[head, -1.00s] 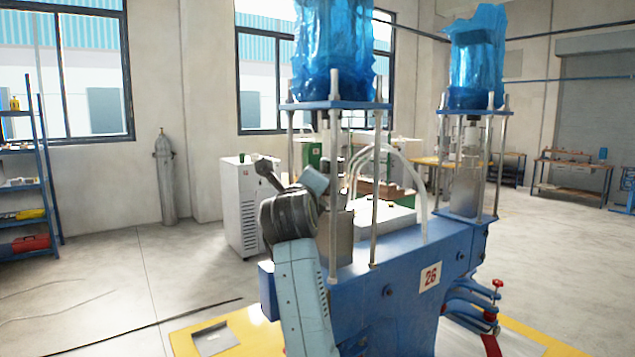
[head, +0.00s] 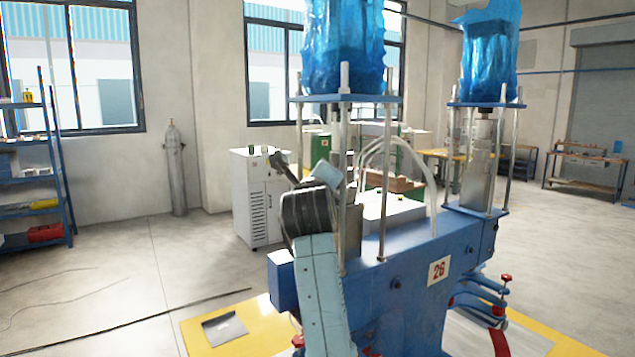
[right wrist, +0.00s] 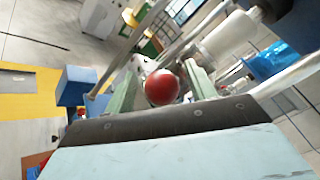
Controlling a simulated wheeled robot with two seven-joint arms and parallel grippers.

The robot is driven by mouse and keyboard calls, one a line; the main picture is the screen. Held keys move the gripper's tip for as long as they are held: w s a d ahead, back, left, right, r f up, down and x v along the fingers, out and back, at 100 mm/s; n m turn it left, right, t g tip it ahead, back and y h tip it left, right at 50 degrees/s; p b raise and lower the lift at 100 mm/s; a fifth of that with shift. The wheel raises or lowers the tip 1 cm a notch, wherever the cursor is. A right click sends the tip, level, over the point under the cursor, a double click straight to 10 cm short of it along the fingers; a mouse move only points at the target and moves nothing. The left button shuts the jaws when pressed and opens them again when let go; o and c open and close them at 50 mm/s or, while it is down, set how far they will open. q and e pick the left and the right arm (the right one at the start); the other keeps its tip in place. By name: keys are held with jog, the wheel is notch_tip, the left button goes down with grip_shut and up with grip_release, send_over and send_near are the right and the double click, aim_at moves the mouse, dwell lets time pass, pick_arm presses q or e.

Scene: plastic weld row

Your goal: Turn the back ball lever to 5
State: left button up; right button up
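A red ball (right wrist: 162,88), the knob of a lever, shows in the right wrist view between the two pale green fingers of my right gripper (right wrist: 163,80). A narrow gap seems to show on each side of the ball, so the fingers look open around it. The lever's rod and any number scale are not readable. In the head view one of my arms rises before the blue machine (head: 410,270) marked 26, and its fingers cannot be made out there. My left gripper is not in view.
Other red knobs (head: 505,278) stick out at the machine's right side. Upright metal rods and a white cylinder (right wrist: 228,36) stand close to the right gripper. A yellow platform (head: 245,312) lies under the machine. The floor to the left is mostly clear, with cables.

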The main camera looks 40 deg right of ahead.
jog(key=shift+s, duration=0.1)
jog(key=b+v, duration=0.3)
jog(key=v, duration=1)
jog(key=shift+s, duration=0.1)
